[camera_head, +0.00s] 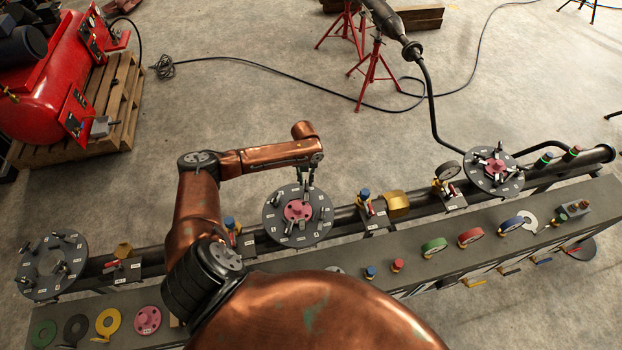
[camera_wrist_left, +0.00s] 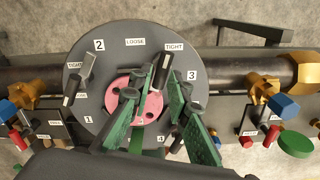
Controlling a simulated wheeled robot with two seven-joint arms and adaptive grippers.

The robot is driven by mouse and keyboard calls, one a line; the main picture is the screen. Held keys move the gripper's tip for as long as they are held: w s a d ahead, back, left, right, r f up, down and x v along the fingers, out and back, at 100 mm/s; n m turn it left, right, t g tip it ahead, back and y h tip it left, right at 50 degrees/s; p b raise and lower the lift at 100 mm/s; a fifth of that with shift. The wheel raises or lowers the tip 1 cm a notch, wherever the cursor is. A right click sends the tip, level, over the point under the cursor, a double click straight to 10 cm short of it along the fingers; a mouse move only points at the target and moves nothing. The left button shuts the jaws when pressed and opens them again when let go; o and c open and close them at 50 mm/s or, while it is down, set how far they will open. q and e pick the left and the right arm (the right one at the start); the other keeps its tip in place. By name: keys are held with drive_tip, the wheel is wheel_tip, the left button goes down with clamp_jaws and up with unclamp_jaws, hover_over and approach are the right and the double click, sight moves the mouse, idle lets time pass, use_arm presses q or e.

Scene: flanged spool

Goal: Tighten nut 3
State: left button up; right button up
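The middle flanged spool is a dark round plate (camera_head: 270,222) with a pink centre (camera_head: 297,210), and it also shows in the left wrist view (camera_wrist_left: 110,42). Nut 3's dark-and-pale handle (camera_wrist_left: 161,72) stands beside the label 3, its upper end near the TIGHT label and right of LOOSE. My left gripper (camera_head: 307,182) is over the plate's upper edge. In the wrist view its green-padded fingers (camera_wrist_left: 153,88) are apart, one over the pink centre and one just right of the handle. I cannot tell whether they touch the handle. My right gripper is out of view.
Other flanges stand at the left (camera_head: 38,282) and right (camera_head: 480,182) of the pipe. Brass valves (camera_head: 366,200) flank the middle plate. A bench (camera_head: 420,285) with coloured discs runs along the front. A red compressor (camera_head: 40,100) stands back left. The floor behind is mostly clear.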

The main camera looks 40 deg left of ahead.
sight(307, 184)
use_arm(q)
wheel_tip(307, 184, down, 5)
drive_tip(key=b, duration=0.4)
drive_tip(key=shift+w+d+f, duration=0.1)
drive_tip(key=shift+f, duration=0.1)
drive_tip(key=m+b, duration=0.3)
drive_tip(key=shift+r, duration=0.1)
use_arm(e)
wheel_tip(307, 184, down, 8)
use_arm(q)
drive_tip(key=shift+r+m, duration=0.25)
drive_tip(key=shift+m, duration=0.35)
drive_tip(key=shift+r+m+p, duration=0.1)
drive_tip(key=shift+m+p, duration=0.2)
drive_tip(key=shift+m, duration=0.2)
drive_tip(key=shift+m+p, duration=0.3)
drive_tip(key=shift+p, duration=0.05)
drive_tip(key=n+p, duration=0.3)
drive_tip(key=shift+r, duration=0.4)
wheel_tip(307, 184, up, 5)
drive_tip(key=p, duration=0.5)
drive_tip(key=shift+r+p, duration=0.5)
drive_tip(key=shift+r, duration=0.05)
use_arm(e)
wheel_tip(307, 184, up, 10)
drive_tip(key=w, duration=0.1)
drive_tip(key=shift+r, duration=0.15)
